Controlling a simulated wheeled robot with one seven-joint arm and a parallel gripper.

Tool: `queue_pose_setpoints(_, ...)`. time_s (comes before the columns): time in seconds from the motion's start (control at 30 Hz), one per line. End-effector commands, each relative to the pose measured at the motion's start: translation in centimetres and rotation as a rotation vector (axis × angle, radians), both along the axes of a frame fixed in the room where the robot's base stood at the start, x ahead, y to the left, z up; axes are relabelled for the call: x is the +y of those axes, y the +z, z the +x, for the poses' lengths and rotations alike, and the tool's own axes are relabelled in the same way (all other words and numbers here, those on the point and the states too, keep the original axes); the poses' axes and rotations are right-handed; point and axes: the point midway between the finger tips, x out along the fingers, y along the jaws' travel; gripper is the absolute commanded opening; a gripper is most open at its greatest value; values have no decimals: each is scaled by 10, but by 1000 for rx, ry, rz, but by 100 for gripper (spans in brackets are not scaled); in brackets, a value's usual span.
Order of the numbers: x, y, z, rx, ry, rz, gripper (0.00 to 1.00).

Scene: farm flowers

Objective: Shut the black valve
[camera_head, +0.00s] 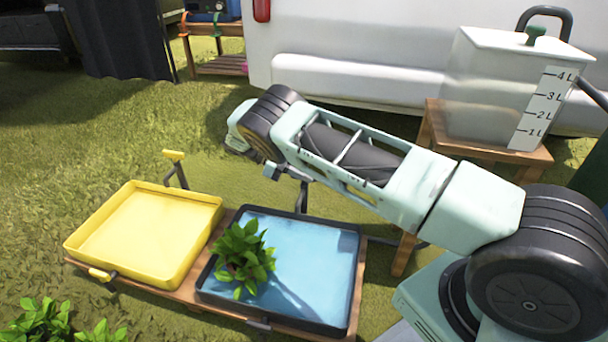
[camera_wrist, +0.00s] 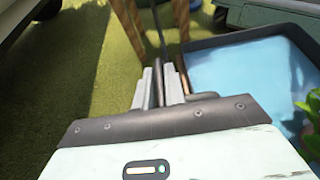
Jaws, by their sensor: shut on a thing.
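The black valve's dark pipe (camera_head: 302,197) stands at the back edge of the black tray (camera_head: 352,280), which holds blue water. My gripper (camera_wrist: 164,88) is shut on the black valve (camera_wrist: 158,84), a dark piece between its pale fingers in the wrist view. The black tray's rim (camera_wrist: 222,41) lies just right of the fingers there. In the head view my arm covers most of the valve, and the fingertips are hard to make out. I cannot tell how far the valve is turned.
A yellow tray (camera_head: 140,235) with a yellow-handled valve (camera_head: 174,157) stands to the left. A leafy plant (camera_head: 240,262) sits in the black tray. A clear graduated tank (camera_head: 490,95) stands on a wooden stand (camera_head: 440,135) at the back right. Open grass lies behind the yellow tray.

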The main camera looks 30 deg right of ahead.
Motion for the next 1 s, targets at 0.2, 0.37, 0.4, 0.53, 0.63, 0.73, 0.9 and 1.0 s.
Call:
queue_pose_setpoints(0.2,0,-2,0,-1,-1,3,17)
queue_pose_setpoints(0.37,0,-2,0,-1,-1,2,34)
queue_pose_setpoints(0.4,0,-1,0,-1,-1,2,34)
queue_pose_setpoints(0.53,0,-1,0,0,0,1,34)
queue_pose_setpoints(0.63,0,3,0,-1,0,1,34)
queue_pose_setpoints(0.73,0,10,0,-1,-1,2,34)
queue_pose_setpoints(0.9,0,34,0,0,-1,1,34)
queue_pose_setpoints(1.0,0,54,0,-1,0,1,34)
